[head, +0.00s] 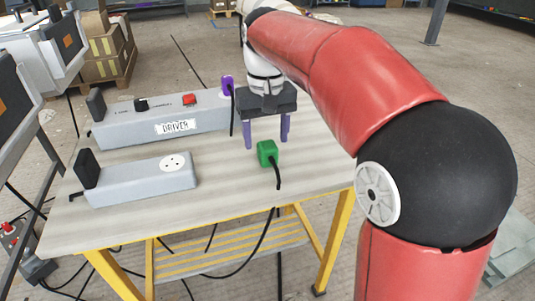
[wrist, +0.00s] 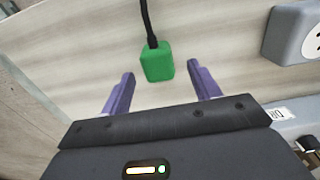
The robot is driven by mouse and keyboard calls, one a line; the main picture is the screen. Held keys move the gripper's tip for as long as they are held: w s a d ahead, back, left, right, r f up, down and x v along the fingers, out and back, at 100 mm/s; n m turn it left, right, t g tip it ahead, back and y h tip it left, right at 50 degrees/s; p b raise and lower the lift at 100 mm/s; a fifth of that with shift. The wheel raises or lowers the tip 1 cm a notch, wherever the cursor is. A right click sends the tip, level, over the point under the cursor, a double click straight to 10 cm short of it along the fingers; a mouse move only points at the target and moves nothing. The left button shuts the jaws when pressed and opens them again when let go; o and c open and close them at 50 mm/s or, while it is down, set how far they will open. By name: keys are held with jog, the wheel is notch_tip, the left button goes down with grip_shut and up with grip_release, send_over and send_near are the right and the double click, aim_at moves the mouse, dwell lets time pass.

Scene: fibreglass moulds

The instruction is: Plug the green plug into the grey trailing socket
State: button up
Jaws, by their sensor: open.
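The green plug (head: 267,153) lies on the tabletop with its black cable running over the table's front edge. It also shows in the wrist view (wrist: 157,62), just beyond and between my fingertips. My gripper (head: 267,143) is open and empty above the table behind the plug; its two purple fingers (wrist: 161,82) are spread apart. The grey trailing socket (head: 140,181) lies at the front left of the table, with one round white outlet (head: 173,162) near its right end and a black plug (head: 87,168) at its left end. Part of it shows in the wrist view (wrist: 292,35).
A longer grey box labelled DRIVER (head: 165,122) stands behind the socket, with a red switch and a purple plug (head: 227,86) at its right end. The wooden tabletop (head: 225,190) is clear between the socket and green plug. Its yellow frame (head: 338,240) stands below.

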aim_at(268, 144)
notch_tip(268, 144, down, 3)
jog(key=shift+s+d+f, duration=0.1)
jog(key=shift+d+f, duration=0.05)
jog(key=shift+f, duration=0.05)
jog(key=c, duration=1)
jog(key=shift+r, duration=0.15)
notch_tip(268, 144, up, 20)
jog(key=p, duration=0.3)
